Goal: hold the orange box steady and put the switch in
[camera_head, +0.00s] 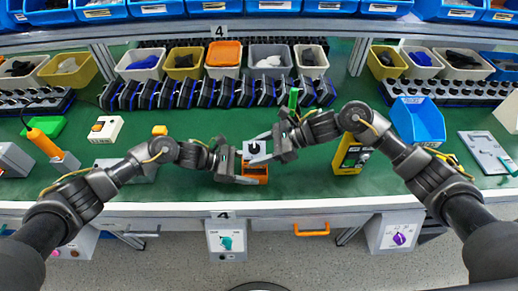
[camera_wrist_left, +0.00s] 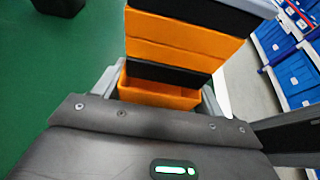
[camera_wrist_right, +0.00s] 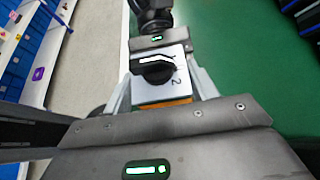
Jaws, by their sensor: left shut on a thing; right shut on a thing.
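The orange box (camera_head: 255,174) is above the green bench near its front edge. My left gripper (camera_head: 240,165) is shut on it from the left; the left wrist view shows the box's orange walls (camera_wrist_left: 180,42) and a dark band between the fingers. The switch (camera_head: 254,149) has a white face plate and a black knob. My right gripper (camera_head: 268,146) is shut on it from the right. In the right wrist view the switch plate (camera_wrist_right: 170,88) lies between the fingers, with a strip of orange box (camera_wrist_right: 172,103) below. I cannot tell how deep the switch sits.
A yellow device (camera_head: 350,154) stands to the right on the bench, with a blue bin (camera_head: 418,121) beyond it. A row of black-and-blue parts (camera_head: 215,94) and small bins runs along the back. Green bench surface around the grippers is mostly clear.

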